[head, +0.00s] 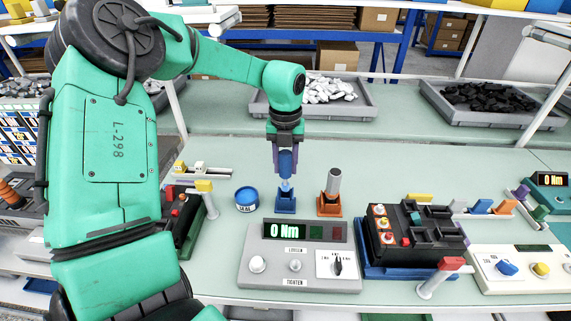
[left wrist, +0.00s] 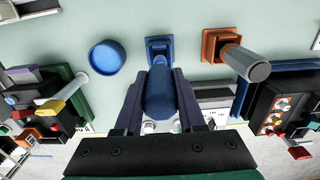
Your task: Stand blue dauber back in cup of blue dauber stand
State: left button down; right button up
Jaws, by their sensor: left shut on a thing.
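My left gripper (head: 286,165) points down and is shut on the blue dauber (head: 286,160), which is upright. The dauber's pale lower end meets the top of the blue dauber stand (head: 286,205) in the head view; I cannot tell how far it is inside the cup. In the left wrist view the dauber (left wrist: 160,92) lies between the two fingers, and the blue stand (left wrist: 159,45) shows just beyond it, its cup partly hidden. My right gripper is not in view.
A blue round tin (head: 246,199) stands left of the stand. An orange stand (head: 328,208) with a grey-topped dauber (head: 333,182) stands close on the right. A grey torque tester (head: 300,262) lies in front. A black breaker (head: 405,240) is further right.

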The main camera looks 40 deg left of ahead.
aim_at(286, 183)
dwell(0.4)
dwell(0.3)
pick_arm(q)
jog(key=shift+f+b, duration=3.1)
jog(key=shift+c, duration=2.1)
grip_release()
jog(key=shift+r, duration=0.1)
notch_tip(286, 183, up, 14)
jog(key=shift+r, duration=0.25)
